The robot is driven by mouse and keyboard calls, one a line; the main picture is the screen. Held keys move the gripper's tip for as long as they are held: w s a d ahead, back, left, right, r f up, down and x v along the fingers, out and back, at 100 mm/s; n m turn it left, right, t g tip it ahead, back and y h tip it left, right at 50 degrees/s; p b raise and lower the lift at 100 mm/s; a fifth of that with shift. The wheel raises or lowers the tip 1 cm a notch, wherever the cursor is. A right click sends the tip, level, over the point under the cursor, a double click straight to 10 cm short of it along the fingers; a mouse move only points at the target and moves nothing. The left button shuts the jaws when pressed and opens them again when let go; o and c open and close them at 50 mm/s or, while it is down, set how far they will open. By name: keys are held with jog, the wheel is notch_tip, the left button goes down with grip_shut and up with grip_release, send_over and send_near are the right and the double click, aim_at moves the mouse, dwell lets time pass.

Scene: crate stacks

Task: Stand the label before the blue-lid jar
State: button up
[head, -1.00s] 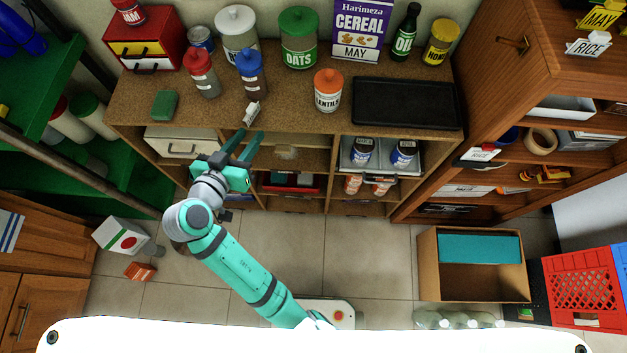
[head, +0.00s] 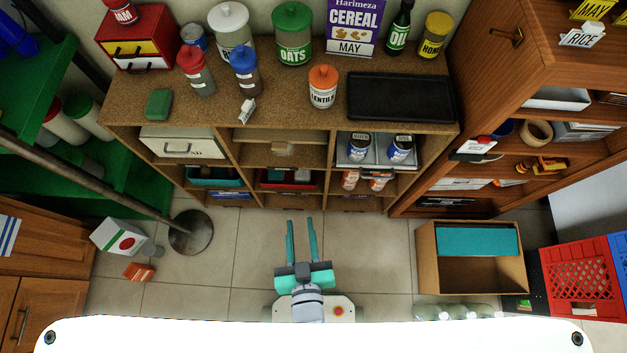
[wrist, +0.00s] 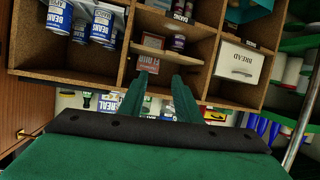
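The blue-lid jar (head: 244,72) stands on the cork-coloured counter, next to a red-lid jar (head: 196,70). A small white label (head: 247,111) stands on the counter just before the blue-lid jar, slightly turned, with a small gap between them. Its writing is too small to read. My gripper (head: 301,222) is well away from the label, low in front of the shelf unit over the floor. Its two fingers are apart with nothing between them. The wrist view shows the same open fingers (wrist: 160,92) pointing at the shelf compartments; jar and label are not recognisable there.
The counter (head: 290,112) also holds a green block (head: 158,103), an orange-lid lentils jar (head: 323,87) and a black tray (head: 402,97). A pole on a round base (head: 191,232) stands at left. A cardboard box (head: 471,257) sits on the floor at right.

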jog(key=s+d+r+m+t+h, duration=0.1)
jog(key=s+d+r+m, duration=0.1)
jog(key=s, duration=0.4)
notch_tip(320, 180, up, 3)
jog(key=shift+d+f+h, duration=0.15)
jog(key=shift+d+h, duration=0.25)
jog(key=shift+d, duration=0.2)
dwell(0.5)
